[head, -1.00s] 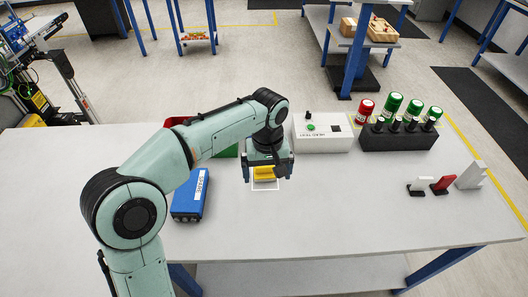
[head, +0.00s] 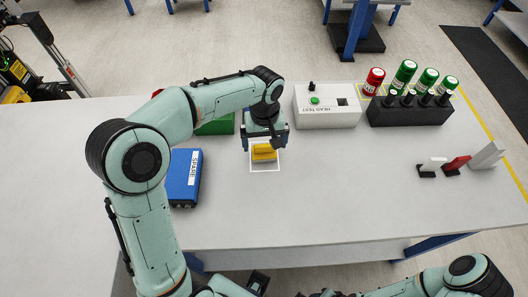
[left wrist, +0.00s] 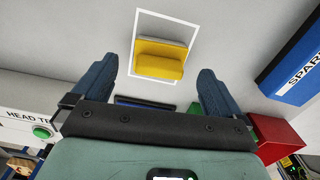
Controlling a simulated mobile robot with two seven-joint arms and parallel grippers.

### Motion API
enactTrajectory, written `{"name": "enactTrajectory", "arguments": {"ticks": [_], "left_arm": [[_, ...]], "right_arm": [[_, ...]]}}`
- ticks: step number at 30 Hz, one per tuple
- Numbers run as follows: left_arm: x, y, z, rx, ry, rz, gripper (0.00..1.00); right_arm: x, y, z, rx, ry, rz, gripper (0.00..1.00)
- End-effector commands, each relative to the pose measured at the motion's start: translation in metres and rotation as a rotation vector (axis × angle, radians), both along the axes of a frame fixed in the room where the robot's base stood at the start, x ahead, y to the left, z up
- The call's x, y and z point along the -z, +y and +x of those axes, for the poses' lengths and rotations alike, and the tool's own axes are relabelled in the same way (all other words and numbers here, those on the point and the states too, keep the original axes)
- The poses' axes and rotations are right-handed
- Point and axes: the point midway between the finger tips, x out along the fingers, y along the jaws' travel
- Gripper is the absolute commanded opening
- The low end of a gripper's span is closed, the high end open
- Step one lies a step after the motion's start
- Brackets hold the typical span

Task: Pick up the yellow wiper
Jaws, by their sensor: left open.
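The yellow wiper (head: 264,154) lies on the white table inside a white square outline (head: 264,171). In the left wrist view the wiper (left wrist: 160,64) shows a yellow body with a grey strip along one side. My left gripper (head: 265,147) is over the wiper, fingers pointing down. It is open and empty. In the left wrist view the wiper appears between and beyond the two fingertips (left wrist: 158,76), apart from both. The head view does not show clearly how high the fingertips are.
A blue box marked SPARE (head: 183,178) lies left of the outline. A green bin (head: 216,126) is behind it, partly hidden by my arm. A white head-test box (head: 326,107) and a black rack (head: 410,112) stand at the back right. The table front is clear.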

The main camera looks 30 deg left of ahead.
Motion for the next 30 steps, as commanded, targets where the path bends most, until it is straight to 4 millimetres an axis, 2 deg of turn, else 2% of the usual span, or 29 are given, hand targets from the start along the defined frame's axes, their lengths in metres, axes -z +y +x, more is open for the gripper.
{"name": "enactTrajectory", "arguments": {"ticks": [5,13,22,27,30], "left_arm": [[0.014,0.002,0.001,-0.001,0.002,0.0,1.0],[0.051,0.004,0.004,0.0,0.002,0.0,1.0],[0.055,0.004,0.005,0.0,0.0,0.0,1.0],[0.055,0.004,0.005,0.0,-0.001,0.0,0.46],[0.055,0.004,0.005,0.0,-0.001,0.0,0.46]], "right_arm": [[0.0,0.0,0.0,-0.001,0.0,0.0,0.43],[0.002,0.0,0.0,-0.001,0.0,0.0,0.43],[0.002,0.0,-0.001,0.0,0.0,0.0,0.43],[0.002,0.0,-0.001,0.0,0.0,0.0,0.43],[0.002,0.0,-0.001,0.0,0.0,0.0,0.43]]}}
